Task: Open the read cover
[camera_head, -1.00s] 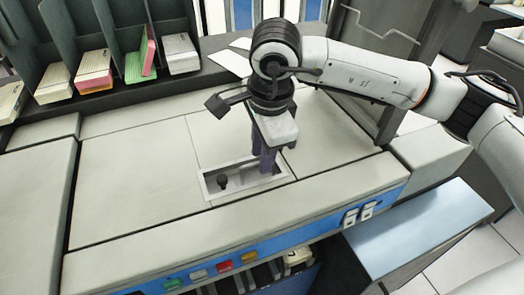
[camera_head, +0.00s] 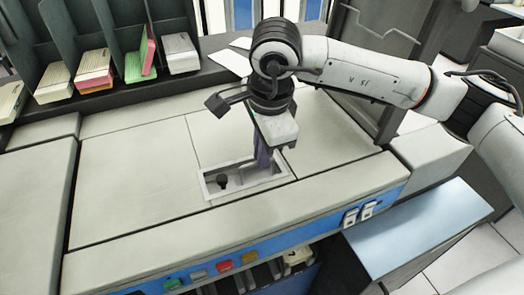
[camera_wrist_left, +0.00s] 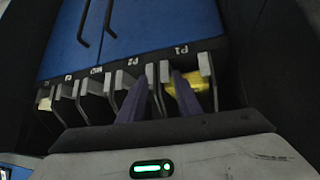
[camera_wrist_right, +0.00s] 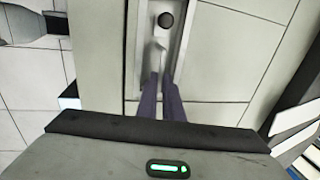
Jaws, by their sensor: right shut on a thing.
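The machine's pale top panel (camera_head: 150,165) lies flat, with a rectangular recess (camera_head: 207,192) cut into it near the front edge. A black knob (camera_head: 222,181) stands in the recess; it also shows in the right wrist view (camera_wrist_right: 165,19). My right gripper (camera_head: 262,160) points down into the recess, to the right of the knob. In the right wrist view, its purple fingers (camera_wrist_right: 161,76) are close together on a small pale handle (camera_wrist_right: 159,52). I cannot tell which panel is the read cover. My left gripper (camera_wrist_left: 158,76) is open, its fingers apart before the card slots.
Dark shelves with card stacks (camera_head: 94,72) stand at the back left. Coloured buttons (camera_head: 225,267) line the blue front. Labelled card slots (camera_wrist_left: 110,85) and a yellow card stack (camera_wrist_left: 202,82) are before my left gripper.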

